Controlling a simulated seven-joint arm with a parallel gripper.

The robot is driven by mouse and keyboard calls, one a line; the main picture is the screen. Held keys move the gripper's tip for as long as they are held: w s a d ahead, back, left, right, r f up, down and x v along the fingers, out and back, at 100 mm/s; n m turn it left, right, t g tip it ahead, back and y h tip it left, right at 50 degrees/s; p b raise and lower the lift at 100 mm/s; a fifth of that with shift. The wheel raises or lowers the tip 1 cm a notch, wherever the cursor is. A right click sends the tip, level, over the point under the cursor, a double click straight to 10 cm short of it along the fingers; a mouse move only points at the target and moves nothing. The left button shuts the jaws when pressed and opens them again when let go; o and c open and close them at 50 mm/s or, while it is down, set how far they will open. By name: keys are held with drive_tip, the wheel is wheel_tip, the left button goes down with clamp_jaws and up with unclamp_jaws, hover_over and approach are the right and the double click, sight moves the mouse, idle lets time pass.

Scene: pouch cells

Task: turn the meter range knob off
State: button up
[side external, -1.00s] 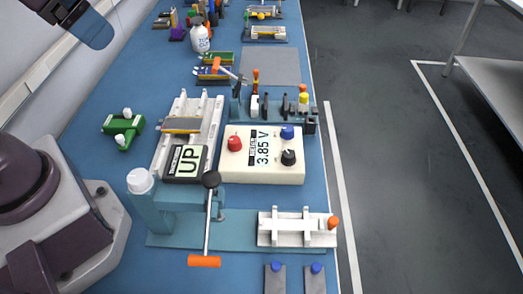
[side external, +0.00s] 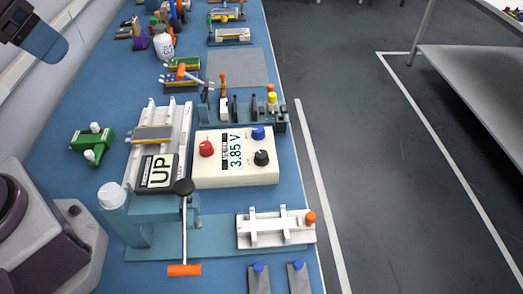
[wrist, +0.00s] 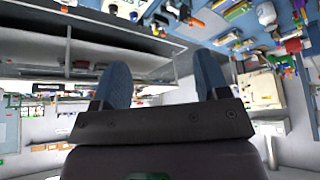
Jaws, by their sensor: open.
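The meter (side external: 210,177) is a cream box on the blue bench in the side external view. Its display (side external: 236,151) reads 3.85 V. It carries a red knob (side external: 206,149) at left, a blue one (side external: 258,133) at upper right and a black one (side external: 261,158) at lower right. The black one looks like the range knob; its pointer setting is too small to read. My gripper (side external: 45,42) is partly in view at the upper left, well apart from the meter. In the wrist view my gripper (wrist: 162,82) has its two blue fingers spread, with nothing between them.
A teal press with an orange-ended lever (side external: 184,269) stands in front of the meter. A white rail fixture with an "UP" display (side external: 158,171) is left of it. A teal rack (side external: 240,108) with small tools is behind. A grey mat (side external: 237,68) lies bare.

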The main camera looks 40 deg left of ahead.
drive_tip(key=shift+w+d+f+g, duration=0.25)
drive_tip(key=shift+f+g, duration=0.1)
drive_tip(key=shift+f, duration=0.15)
drive_tip(key=shift+w+d+f+g, duration=0.1)
drive_tip(key=shift+w+f+g, duration=0.2)
drive_tip(key=shift+f, duration=0.2)
drive_tip(key=shift+c, duration=0.6)
drive_tip(key=m+g, duration=0.4)
drive_tip(key=m, duration=1.3)
approach(261, 154)
wheel_tip(261, 154, down, 9)
drive_tip(key=shift+w+f, duration=0.15)
drive_tip(key=shift+f, duration=0.05)
drive_tip(key=c, duration=0.9)
drive_tip(key=shift+n, duration=0.3)
